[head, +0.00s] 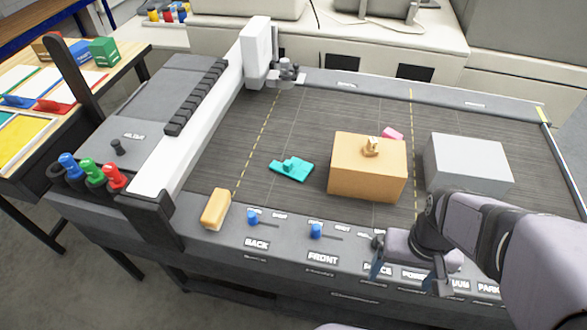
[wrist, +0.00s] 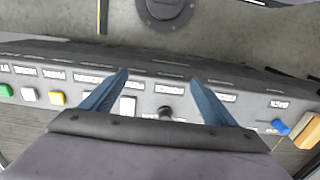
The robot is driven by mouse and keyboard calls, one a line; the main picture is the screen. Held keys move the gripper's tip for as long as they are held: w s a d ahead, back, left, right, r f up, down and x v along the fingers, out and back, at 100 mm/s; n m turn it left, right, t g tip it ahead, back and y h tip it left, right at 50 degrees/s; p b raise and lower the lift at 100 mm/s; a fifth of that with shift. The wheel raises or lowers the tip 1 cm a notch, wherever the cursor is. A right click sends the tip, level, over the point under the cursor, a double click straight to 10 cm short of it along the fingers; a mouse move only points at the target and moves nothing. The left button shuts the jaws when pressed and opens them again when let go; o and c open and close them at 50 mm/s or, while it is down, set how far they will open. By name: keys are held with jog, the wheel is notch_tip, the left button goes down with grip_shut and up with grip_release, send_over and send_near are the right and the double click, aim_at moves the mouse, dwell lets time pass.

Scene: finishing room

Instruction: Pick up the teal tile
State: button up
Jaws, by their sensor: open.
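The teal tile (head: 290,170) lies on the dark grey bed (head: 320,112) of the cutting machine in the head view, left of the orange box. It has an irregular outline and a raised grip on top. The wrist view does not show it. My gripper (head: 408,275) is open and empty over the front control panel, to the right of the tile and nearer the front. In the wrist view its two blue fingers (wrist: 160,80) are spread apart above the panel.
An orange box (head: 367,175) with a small tan piece (head: 370,147) on top stands right of the tile. A pink piece (head: 393,133) is partly hidden behind it. A grey box (head: 468,163) stands further right. A white gantry (head: 205,120) spans the bed's left side. A tan block (head: 215,209) sits at the front.

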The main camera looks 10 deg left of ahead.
jog(key=w+r+n+t+h+b, duration=0.1)
jog(key=w+r+n+h+b, duration=0.3)
jog(key=w+n, duration=0.6)
jog(key=w+a+n+t, duration=0.2)
jog(key=w+a+n, duration=0.2)
jog(key=a+n, duration=0.1)
jog(key=w+a+n+t+h, duration=0.1)
jog(key=w+a+n+t, duration=0.2)
jog(key=w+a+n, duration=0.2)
jog(key=w+a+f+n+t+h, duration=0.1)
jog(key=w+a+n+t, duration=0.2)
jog(key=a+n, duration=0.3)
jog(key=shift+w+a, duration=0.35)
jog(key=shift+a, duration=0.45)
jog(key=shift+w+a, duration=0.3)
jog(key=shift+a, duration=0.45)
jog(key=a+n+t+y+b, duration=0.15)
jog(key=a+n+t, duration=0.25)
jog(key=a+n, duration=0.55)
jog(key=m, duration=0.3)
send_near(302, 162)
jog(key=shift+s+r+y+p, duration=0.25)
jog(key=shift+s+r+p, duration=0.05)
jog(key=shift+s+r, duration=0.65)
jog(key=shift+f, duration=0.35)
jog(key=shift+p+x, duration=1.05)
jog(key=shift+x, duration=0.65)
jog(key=shift+p+x, duration=0.85)
jog(key=shift+x, duration=1.1)
